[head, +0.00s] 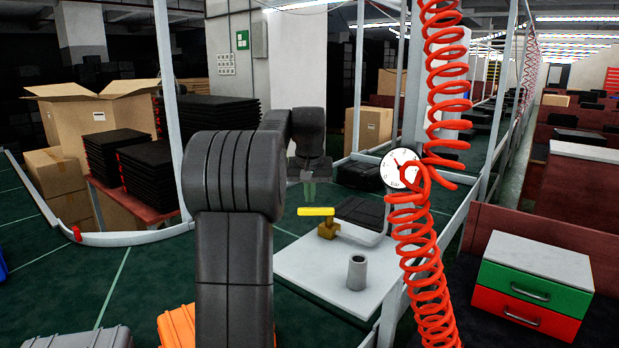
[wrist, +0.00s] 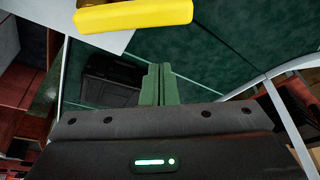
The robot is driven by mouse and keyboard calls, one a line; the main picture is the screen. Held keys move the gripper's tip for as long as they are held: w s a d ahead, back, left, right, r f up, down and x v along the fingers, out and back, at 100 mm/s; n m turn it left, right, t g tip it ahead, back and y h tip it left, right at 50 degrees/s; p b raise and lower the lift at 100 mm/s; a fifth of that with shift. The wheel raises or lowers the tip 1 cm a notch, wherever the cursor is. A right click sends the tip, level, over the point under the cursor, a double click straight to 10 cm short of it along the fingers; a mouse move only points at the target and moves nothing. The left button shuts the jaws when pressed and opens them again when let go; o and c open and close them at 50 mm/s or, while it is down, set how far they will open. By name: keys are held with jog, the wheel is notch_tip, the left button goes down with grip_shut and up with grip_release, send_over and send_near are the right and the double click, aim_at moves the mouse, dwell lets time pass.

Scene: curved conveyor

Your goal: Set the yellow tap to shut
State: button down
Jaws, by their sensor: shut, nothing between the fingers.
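The yellow tap handle (head: 316,211) is a flat bar on top of a brass valve body (head: 328,229). In the head view the bar lies nearly level, left to right, reaching left from the valve. In the wrist view the yellow handle (wrist: 134,15) crosses the top left, with a little of the valve body behind it. My gripper (head: 309,190) is above the handle in the head picture. In the wrist view its green fingers (wrist: 159,84) are together and empty, apart from the handle. Part of the valve body is cut off in the wrist view.
The valve stands on a white table (head: 310,274) with a grey cup-like cylinder (head: 357,272). A red coiled hose (head: 420,240) hangs at the right, by a round dial (head: 400,168). A green and red drawer unit (head: 535,285) stands farther right.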

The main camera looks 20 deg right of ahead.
aim_at(316, 212)
jog(key=s, duration=0.1)
jog(key=s+a, duration=0.1)
jog(key=s, duration=0.1)
jog(key=shift+s+a, duration=0.2)
jog(key=shift+s, duration=0.1)
jog(key=shift+s+n, duration=0.1)
jog(key=shift+n, duration=0.2)
jog(key=shift+a+n+p, duration=0.1)
jog(key=shift+n+p, duration=0.3)
